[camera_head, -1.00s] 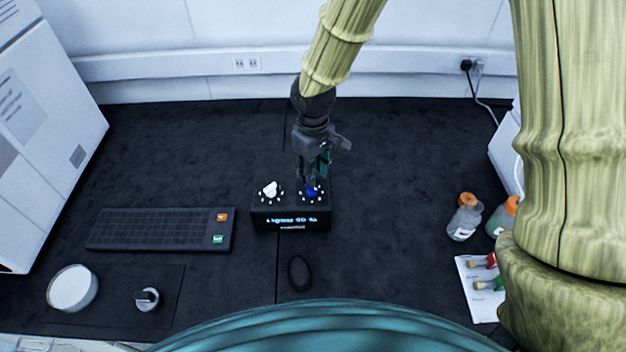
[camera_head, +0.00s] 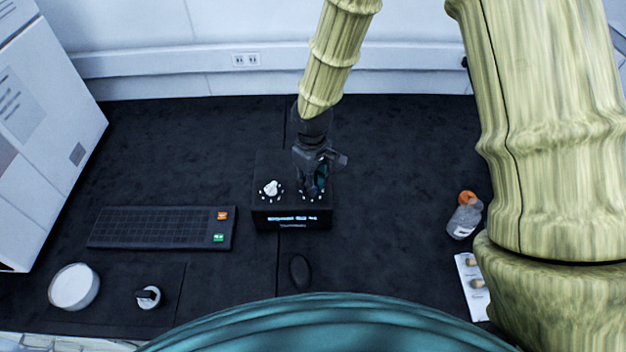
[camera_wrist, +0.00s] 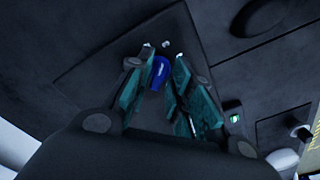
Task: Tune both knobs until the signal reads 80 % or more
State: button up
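The black box (camera_head: 265,222) stands mid-table with a lit display (camera_head: 292,218) on its front; its text is too blurred to read. A white knob (camera_head: 271,188) sits on the left of its top, with small white marks around it. The blue knob (camera_wrist: 160,73) is on the right and shows in the wrist view; in the head view my gripper covers it. My gripper (camera_head: 316,185) points down over this right side. In the wrist view its two teal-padded fingers (camera_wrist: 163,62) stand on either side of the blue knob, with a narrow gap at the right finger.
A black keypad (camera_head: 165,228) lies left of the box, and a dark mouse-like object (camera_head: 300,271) lies in front. A white round dish (camera_head: 74,287) is front left.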

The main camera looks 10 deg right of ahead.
jog(key=shift+w+f, duration=0.1)
grip_shut()
jog(key=n+p, duration=0.2)
jog(key=n, duration=0.2)
jog(key=shift+n, duration=0.3)
jog(key=shift+n+p, duration=0.8)
jog(key=shift+n, duration=1.2)
jog(key=shift+o, duration=2.3)
grip_release()
